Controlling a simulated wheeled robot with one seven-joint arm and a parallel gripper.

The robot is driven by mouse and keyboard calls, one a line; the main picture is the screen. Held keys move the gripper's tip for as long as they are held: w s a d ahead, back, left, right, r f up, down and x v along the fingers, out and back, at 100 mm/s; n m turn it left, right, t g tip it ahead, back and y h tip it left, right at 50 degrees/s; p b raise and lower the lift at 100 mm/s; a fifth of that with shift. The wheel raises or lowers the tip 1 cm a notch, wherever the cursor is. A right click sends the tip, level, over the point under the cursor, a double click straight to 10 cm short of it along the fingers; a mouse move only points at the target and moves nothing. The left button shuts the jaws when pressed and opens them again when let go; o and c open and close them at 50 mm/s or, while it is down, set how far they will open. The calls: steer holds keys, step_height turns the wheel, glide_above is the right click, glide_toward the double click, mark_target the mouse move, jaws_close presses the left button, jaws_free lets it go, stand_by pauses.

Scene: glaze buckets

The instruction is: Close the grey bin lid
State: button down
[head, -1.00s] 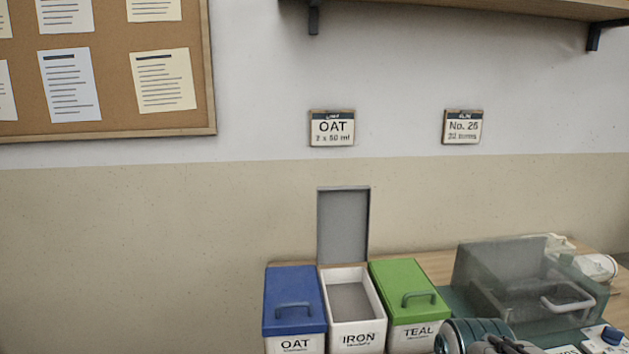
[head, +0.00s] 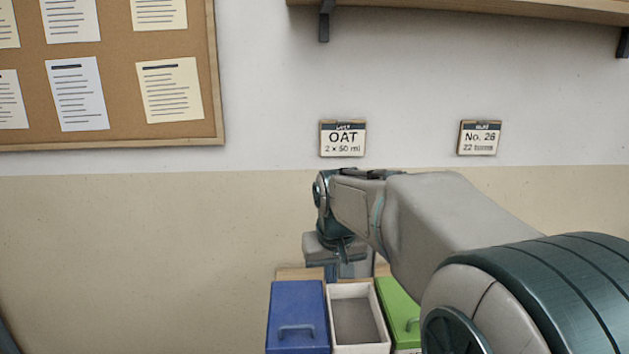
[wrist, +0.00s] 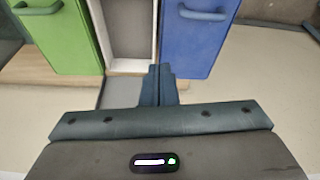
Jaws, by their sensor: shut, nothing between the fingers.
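The middle bin (head: 359,345) is white and open, its inside empty, between a blue-lidded and a green-lidded bin. Its grey lid, upright earlier, is hidden behind my arm in the head view. In the wrist view a grey panel (wrist: 121,93) at the open bin's hinge end appears to be that lid; its angle is unclear. My gripper (wrist: 158,72) is shut and empty, beside this panel toward the blue bin. I cannot tell whether they touch. In the head view my gripper (head: 342,268) is over the back of the bins, partly covered by my arm.
The blue-lidded bin (head: 298,320) and the green-lidded bin (head: 400,312) stand tight on either side, both closed with handles on top. The wall with small OAT (head: 343,138) and No. 26 (head: 480,138) signs is close behind. A shelf (head: 480,8) hangs above.

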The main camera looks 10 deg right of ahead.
steer(key=w+d+r+m+t+p, duration=0.1)
steer(key=w+d+r+p, duration=0.5)
steer(key=w, duration=0.5)
steer(key=w+d+r+m+t+p, duration=0.1)
steer(key=w+d+r+p, duration=0.35)
steer(key=w, duration=0.75)
steer(key=w+d+r+p+x, duration=0.1)
steer(key=x, duration=0.6)
steer(key=shift+s+a+f+p, duration=0.1)
steer(key=shift+s+f+p, duration=0.15)
steer(key=shift+s, duration=0.7)
steer(key=shift+s+a+f+p, duration=0.15)
steer(key=shift+s+f, duration=0.2)
steer(key=shift+s, duration=0.65)
steer(key=shift+d+f+b, duration=0.1)
steer(key=shift+b, duration=0.2)
